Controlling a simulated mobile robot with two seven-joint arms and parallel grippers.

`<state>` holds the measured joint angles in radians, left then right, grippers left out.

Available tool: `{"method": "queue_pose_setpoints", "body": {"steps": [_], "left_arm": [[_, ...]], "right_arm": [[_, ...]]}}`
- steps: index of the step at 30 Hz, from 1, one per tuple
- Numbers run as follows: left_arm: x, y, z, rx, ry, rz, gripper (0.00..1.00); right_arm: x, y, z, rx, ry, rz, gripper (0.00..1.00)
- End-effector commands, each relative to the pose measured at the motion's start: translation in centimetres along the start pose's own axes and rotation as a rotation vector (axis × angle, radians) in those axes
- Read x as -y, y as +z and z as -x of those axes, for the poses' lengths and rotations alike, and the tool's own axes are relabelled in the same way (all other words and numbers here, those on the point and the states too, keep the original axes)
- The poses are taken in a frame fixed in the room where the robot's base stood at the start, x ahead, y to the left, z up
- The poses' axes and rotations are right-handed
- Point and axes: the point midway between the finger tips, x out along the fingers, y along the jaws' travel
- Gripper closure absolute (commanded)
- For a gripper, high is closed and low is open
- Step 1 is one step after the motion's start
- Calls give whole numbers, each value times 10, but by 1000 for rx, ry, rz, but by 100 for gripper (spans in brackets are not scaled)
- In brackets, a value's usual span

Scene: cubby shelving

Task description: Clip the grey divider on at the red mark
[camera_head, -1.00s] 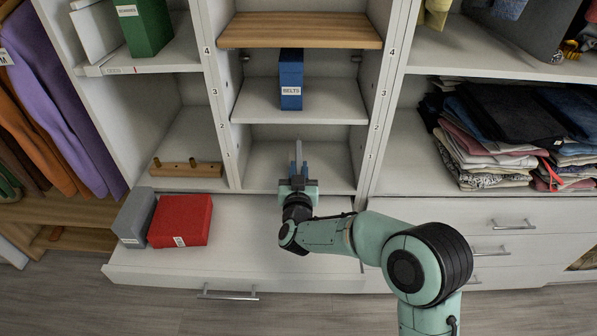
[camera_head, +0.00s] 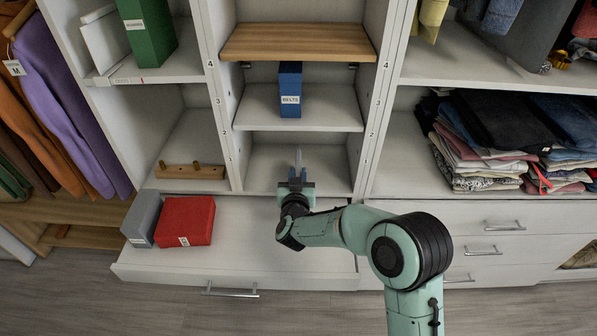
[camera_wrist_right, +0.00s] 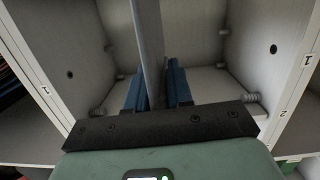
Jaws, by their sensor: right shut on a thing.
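My right gripper (camera_head: 297,178) is shut on the grey divider (camera_head: 298,157), a thin upright plate, in front of the lowest cubby of the middle column. In the right wrist view the divider (camera_wrist_right: 149,45) rises between the two blue fingers, inside the cubby's opening; its top runs out of the picture. A small reddish mark (camera_head: 140,79) shows on the front edge of the upper left shelf (camera_head: 170,73), below the green box (camera_head: 148,30); it is too small to make out well. The divider is apart from that shelf. My left gripper is out of view.
A grey box (camera_head: 142,218) and a red box (camera_head: 186,220) sit on the open drawer (camera_head: 240,265) at the left. A blue box (camera_head: 290,90) stands on the middle shelf under a wooden board (camera_head: 298,42). A peg rail (camera_head: 190,171) lies in the left cubby.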

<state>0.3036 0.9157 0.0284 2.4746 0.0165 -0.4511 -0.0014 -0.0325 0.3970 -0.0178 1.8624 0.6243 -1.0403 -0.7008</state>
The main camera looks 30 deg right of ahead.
Motion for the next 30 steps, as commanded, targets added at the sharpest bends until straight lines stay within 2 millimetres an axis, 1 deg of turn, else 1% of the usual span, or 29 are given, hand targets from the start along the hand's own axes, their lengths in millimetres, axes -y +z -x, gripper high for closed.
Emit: {"method": "queue_pose_setpoints", "body": {"steps": [1, 9, 12, 21, 27, 30], "left_arm": [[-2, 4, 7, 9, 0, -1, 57], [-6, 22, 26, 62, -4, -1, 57], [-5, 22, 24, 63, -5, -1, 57], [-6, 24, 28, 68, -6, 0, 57], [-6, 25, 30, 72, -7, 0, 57], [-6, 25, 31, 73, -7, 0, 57]], "right_arm": [[0, -4, 0, 11, 1, 3, 100], [0, -1, 0, 77, 9, 18, 100], [0, 0, -11, 74, 11, 17, 100], [1, -4, -40, 73, 10, 17, 100], [1, -5, -53, 73, 10, 17, 100], [1, -5, -56, 74, 9, 17, 100]]}}
